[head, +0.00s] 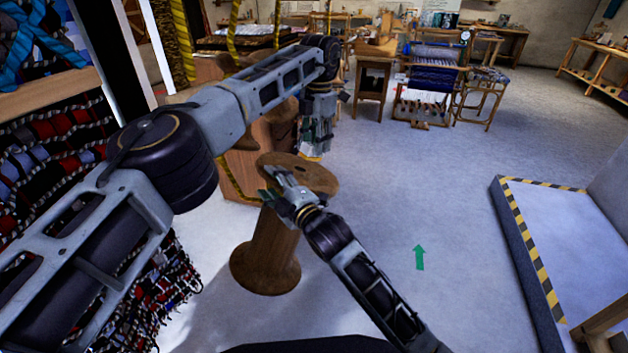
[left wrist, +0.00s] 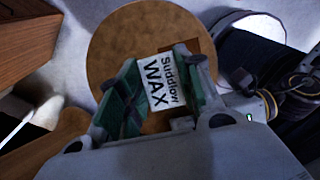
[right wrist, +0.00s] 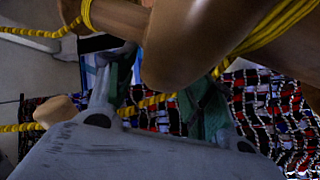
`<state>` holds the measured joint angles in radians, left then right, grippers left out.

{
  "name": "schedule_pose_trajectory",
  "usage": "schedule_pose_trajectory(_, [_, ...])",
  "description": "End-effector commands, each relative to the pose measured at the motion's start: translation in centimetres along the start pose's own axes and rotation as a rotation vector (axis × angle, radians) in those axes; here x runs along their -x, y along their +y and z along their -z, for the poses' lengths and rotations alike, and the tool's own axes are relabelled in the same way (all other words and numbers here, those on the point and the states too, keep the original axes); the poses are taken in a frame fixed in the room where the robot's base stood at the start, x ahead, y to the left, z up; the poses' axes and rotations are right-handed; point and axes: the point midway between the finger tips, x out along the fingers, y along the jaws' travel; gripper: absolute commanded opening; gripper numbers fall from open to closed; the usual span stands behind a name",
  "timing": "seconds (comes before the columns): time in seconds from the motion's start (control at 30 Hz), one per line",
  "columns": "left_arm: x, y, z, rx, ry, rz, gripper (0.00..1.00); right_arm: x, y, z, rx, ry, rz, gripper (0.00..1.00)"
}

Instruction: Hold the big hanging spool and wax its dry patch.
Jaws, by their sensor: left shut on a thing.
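The big wooden spool (head: 270,235) shows in the head view, tilted, with a round flange at each end. My left gripper (head: 314,140) is above and beyond its upper flange (head: 320,178), shut on a white block labelled "Suddlow WAX" (left wrist: 160,85). In the left wrist view, a round wooden disc (left wrist: 115,45) lies behind the block, with a darker brown patch (left wrist: 203,45) beside the block. My right gripper (head: 272,184) is at the spool's near side, by the upper flange. In the right wrist view its fingers are apart, with brown wood (right wrist: 190,45) close by; contact is unclear.
Woven rag cloth (head: 150,300) hangs at the left, near my left arm. Yellow ropes (right wrist: 145,107) cross the right wrist view. A raised platform with striped edging (head: 530,240) is at the right. Clear floor (head: 420,200) lies between; a loom (head: 432,80) stands at the back.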

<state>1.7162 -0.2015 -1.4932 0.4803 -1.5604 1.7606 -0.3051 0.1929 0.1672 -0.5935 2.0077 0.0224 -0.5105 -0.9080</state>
Motion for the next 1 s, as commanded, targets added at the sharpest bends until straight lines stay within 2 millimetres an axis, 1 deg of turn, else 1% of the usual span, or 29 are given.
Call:
schedule_pose_trajectory(0.37, [0.0, 0.0, 0.0, 0.0, 0.0, 0.0, 0.08, 0.1, 0.2, 0.1, 0.001, 0.002, -0.005, 0.55])
schedule_pose_trajectory(0.53, [0.0, 0.0, 0.0, 0.0, 0.0, 0.0, 0.08, 0.7, 0.2, 0.0, 0.001, 0.001, -0.005, 0.55])
schedule_pose_trajectory(0.77, [0.0, 0.0, 0.0, 0.0, 0.0, 0.0, 0.08, 2.7, 0.2, 0.0, 0.002, 0.001, -0.004, 0.55])
schedule_pose_trajectory(1.0, [0.0, 0.0, 0.0, 0.0, 0.0, 0.0, 0.08, 5.5, 0.1, 0.0, 0.002, 0.001, -0.004, 0.55])
